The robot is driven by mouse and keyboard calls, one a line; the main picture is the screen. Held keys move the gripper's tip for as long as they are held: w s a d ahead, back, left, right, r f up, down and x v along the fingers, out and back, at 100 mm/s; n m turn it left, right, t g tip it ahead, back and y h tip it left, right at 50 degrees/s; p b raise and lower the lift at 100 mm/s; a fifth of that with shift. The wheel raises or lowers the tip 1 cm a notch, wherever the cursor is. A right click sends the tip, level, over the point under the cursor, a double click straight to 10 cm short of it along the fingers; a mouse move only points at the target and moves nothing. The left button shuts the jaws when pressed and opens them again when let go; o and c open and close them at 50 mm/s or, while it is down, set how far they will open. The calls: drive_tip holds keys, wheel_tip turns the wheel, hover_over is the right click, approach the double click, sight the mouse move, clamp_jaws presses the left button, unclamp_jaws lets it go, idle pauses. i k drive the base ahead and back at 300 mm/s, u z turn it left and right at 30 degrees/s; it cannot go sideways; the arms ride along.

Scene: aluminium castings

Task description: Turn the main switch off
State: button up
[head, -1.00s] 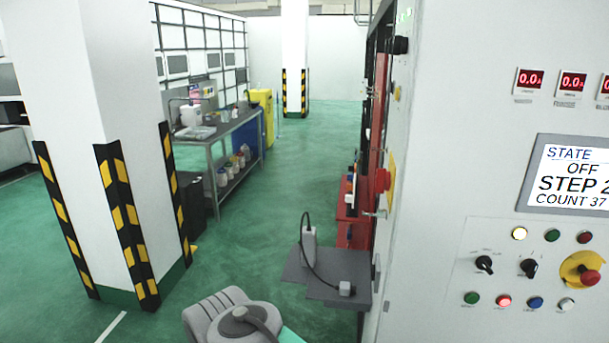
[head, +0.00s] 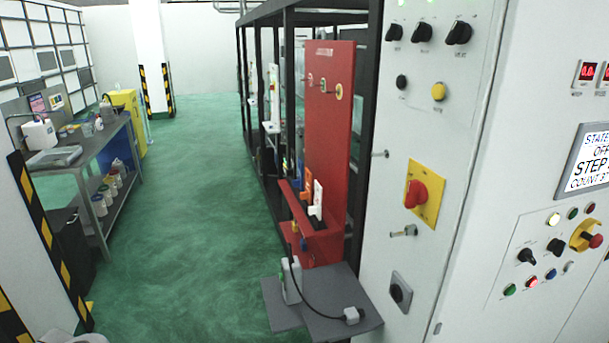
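The main switch looks to be the large red rotary handle (head: 416,194) on a yellow plate (head: 432,180), on the side face of the white cabinet (head: 484,60). Its exact turn position is hard to read from this angle. A small metal key or latch (head: 404,231) sits just below it. The display (head: 590,165) on the front face reads STATE OFF, partly cut at the right edge. My gripper is not in the head view; only a bit of my grey arm shows at the bottom left.
A grey shelf (head: 335,322) with a corded device (head: 290,281) juts out below the switch. A red panel (head: 328,130) stands behind it. Striped pillar guards (head: 40,220) and a workbench (head: 95,150) are at left. The green floor (head: 180,235) between is clear.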

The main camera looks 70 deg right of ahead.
sight(417, 192)
drive_tip(key=i, duration=1.1)
drive_tip(key=z, duration=2.65)
